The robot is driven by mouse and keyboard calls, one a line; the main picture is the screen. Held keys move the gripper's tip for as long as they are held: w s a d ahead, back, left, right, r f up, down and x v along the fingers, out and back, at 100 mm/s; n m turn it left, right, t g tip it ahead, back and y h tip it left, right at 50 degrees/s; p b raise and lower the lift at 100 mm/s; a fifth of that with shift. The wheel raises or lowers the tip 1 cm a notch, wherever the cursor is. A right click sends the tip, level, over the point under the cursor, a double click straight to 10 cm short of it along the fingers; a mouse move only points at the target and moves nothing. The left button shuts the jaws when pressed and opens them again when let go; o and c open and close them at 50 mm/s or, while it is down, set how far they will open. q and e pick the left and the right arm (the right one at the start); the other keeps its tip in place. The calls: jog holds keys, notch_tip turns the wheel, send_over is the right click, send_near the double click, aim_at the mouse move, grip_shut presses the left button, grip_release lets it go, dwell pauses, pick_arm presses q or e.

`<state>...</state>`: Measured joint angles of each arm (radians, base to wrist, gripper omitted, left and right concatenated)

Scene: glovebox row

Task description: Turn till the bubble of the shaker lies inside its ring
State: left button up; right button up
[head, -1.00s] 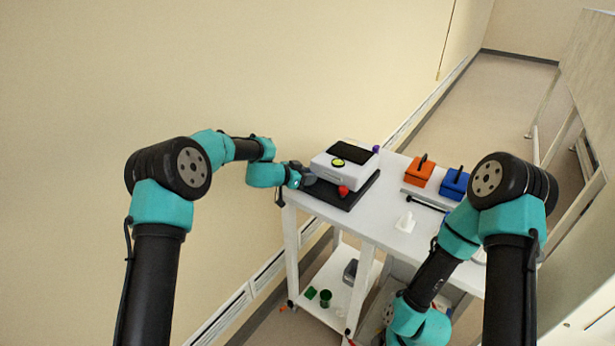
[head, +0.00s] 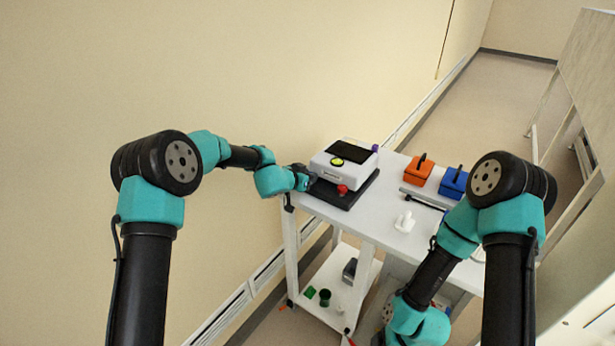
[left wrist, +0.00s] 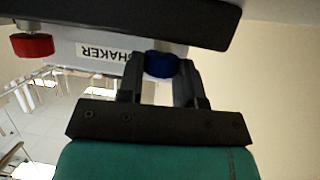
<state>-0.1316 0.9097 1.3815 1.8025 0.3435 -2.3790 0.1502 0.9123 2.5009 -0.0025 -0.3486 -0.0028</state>
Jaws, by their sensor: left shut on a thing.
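The shaker (head: 350,171) is a white box with a dark top panel, on a black base plate (head: 345,197) at the table's left corner. Its round yellow-green level (head: 338,161) is on top; the bubble is too small to place against its ring. In the left wrist view the SHAKER label (left wrist: 103,53) is upside down. My left gripper (left wrist: 162,75) is shut on a blue knob (left wrist: 161,64) at the shaker's corner; in the head view this gripper (head: 304,179) hides the knob. A red knob (left wrist: 32,46) is further along that side. My right gripper is out of view.
An orange box (head: 419,174) and a blue box (head: 453,182) stand on the white table (head: 375,225), right of the shaker. A small white object (head: 404,222) stands nearer. A lower shelf (head: 338,287) holds green items. The wall is close on the left.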

pick_arm(q)
jog(key=shift+d+n+t+y, duration=0.1)
jog(key=shift+n+t+y, duration=0.5)
jog(key=shift+n, duration=0.1)
dwell(0.4)
jog(key=o, duration=0.9)
jog(key=shift+o, duration=0.2)
jog(key=shift+s, duration=0.1)
jog(key=v, duration=1.7)
jog(key=shift+r, duration=0.15)
jog(key=shift+s, duration=0.1)
